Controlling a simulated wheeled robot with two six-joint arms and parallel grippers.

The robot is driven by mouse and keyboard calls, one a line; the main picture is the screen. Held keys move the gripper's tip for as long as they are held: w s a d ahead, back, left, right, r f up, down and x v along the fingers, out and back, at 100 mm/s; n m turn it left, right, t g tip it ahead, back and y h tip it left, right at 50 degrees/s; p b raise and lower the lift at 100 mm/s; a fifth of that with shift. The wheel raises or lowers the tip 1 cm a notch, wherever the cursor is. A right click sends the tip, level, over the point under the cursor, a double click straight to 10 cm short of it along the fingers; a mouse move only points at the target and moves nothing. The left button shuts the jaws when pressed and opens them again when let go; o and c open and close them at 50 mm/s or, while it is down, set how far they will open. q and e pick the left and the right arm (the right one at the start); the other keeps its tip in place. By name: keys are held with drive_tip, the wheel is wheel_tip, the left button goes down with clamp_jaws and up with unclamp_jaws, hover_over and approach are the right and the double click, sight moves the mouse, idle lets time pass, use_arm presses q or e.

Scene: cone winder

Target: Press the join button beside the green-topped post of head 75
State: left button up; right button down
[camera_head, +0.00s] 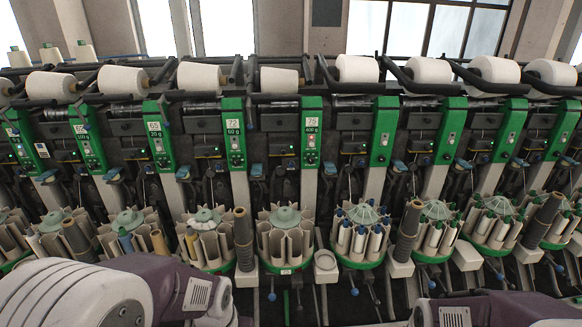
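The green-topped post of head 75 (311,135) stands near the middle of the head view, with a white label reading 75 (312,122) near its top. Below the label is a small control panel (311,157) with small buttons and lights; it is too small to tell which one is the join button. Nothing of mine covers this post. My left arm lies across the bottom left corner and my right arm along the bottom right edge. Neither gripper shows in the view.
Similar green posts stand on both sides, among them head 72 (233,135). White yarn cones (279,80) sit along the top. Round bobbin magazines (285,236) stand low in front, with dark bobbin stacks (243,238) upright between them.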

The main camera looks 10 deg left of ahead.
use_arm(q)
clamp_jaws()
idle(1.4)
